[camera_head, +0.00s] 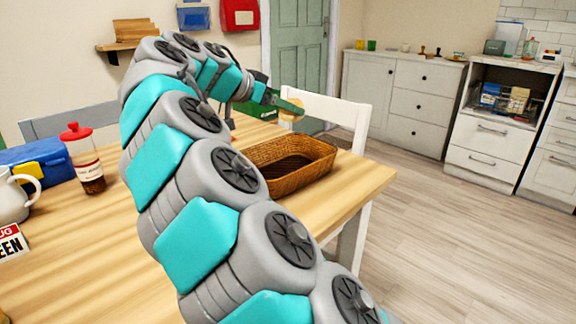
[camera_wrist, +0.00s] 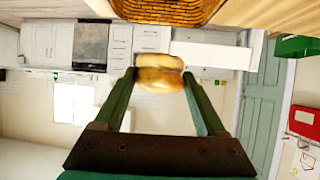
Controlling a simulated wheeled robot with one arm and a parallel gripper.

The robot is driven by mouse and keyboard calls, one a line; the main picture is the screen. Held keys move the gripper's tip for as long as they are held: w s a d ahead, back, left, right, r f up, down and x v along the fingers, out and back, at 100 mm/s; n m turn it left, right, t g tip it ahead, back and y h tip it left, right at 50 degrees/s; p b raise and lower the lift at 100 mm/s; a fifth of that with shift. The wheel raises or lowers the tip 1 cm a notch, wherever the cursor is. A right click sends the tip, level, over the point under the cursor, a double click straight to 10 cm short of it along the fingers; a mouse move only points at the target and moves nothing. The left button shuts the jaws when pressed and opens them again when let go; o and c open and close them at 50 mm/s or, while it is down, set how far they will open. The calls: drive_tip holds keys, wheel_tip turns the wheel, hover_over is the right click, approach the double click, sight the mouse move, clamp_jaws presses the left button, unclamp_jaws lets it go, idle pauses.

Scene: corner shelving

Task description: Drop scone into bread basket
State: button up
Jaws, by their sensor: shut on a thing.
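The scone (camera_wrist: 158,74) is a golden, split round bun between the fingertips of my gripper (camera_wrist: 160,80) in the wrist view. In the head view the scone (camera_head: 291,110) shows at the end of my gripper (camera_head: 288,106), which is shut on it. The bread basket (camera_head: 322,163) is brown wicker and stands on the wooden table near its right edge. My gripper holds the scone above the table, beyond the basket's far side in the head view. The basket (camera_wrist: 165,12) also shows at the top of the wrist view, apart from the scone. My arm hides the basket's left end.
The table (camera_head: 365,185) also holds a French press (camera_head: 84,160), a white jug (camera_head: 15,190) and a blue box (camera_head: 35,165) at the left. A white chair (camera_head: 325,108) stands behind the basket. The floor at the right is clear.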

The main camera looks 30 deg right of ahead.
drive_tip(key=shift+f+b, duration=1)
drive_tip(key=shift+f, duration=1.2)
drive_tip(key=o, duration=1.3)
drive_tip(key=shift+a+r, duration=0.1)
drive_tip(key=v, duration=0.7)
drive_tip(key=shift+s+a+r, duration=0.1)
drive_tip(key=shift+a, duration=0.15)
